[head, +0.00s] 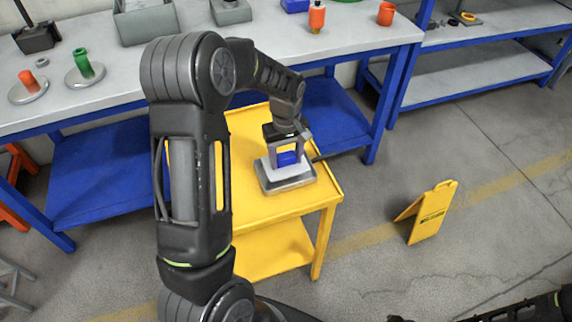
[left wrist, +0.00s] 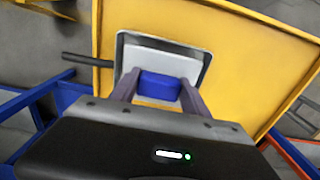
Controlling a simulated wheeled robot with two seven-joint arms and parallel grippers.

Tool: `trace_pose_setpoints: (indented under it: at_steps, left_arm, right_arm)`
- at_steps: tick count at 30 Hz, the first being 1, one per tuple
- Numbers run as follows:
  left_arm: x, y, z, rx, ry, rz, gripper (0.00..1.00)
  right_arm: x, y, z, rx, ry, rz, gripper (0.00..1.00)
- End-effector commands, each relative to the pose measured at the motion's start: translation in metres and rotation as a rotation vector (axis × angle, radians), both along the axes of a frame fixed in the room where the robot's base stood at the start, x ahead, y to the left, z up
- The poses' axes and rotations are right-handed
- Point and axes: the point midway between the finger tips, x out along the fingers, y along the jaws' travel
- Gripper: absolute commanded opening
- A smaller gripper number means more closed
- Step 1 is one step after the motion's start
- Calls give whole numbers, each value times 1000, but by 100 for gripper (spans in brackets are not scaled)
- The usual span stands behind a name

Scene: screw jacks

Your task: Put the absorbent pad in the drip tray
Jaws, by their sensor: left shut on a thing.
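The drip tray (head: 289,187) is a shallow grey metal tray on top of a yellow cart. It also shows in the left wrist view (left wrist: 121,51). The absorbent pad (head: 291,172) looks like a pale slab with a blue block (head: 287,158) on top. The pad (left wrist: 196,66) appears within the tray rim; I cannot tell whether it rests on the tray floor. My left gripper (head: 287,161) points down over the tray and is shut on the blue block (left wrist: 160,86), which shows between its fingers. My right gripper is not in view.
The yellow cart (head: 250,208) has bare top left of the tray; a dark bar sticks out beside the tray. A grey workbench (head: 120,84) with several parts stands behind. A yellow floor sign (head: 431,212) stands to the right, with open floor around it.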

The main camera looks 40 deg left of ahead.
Motion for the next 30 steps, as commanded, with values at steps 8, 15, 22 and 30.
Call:
trace_pose_setpoints:
  at_steps: [8,15,22,30]
  left_arm:
    - [-1,0,-33,-1,4,0,10]
    - [-1,0,-34,-1,2,0,10]
    - [-1,0,-36,0,1,0,61]
    - [-1,0,-36,-1,2,0,76]
  right_arm:
    - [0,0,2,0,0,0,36]
    - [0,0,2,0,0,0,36]
    - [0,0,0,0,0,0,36]
    - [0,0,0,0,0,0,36]
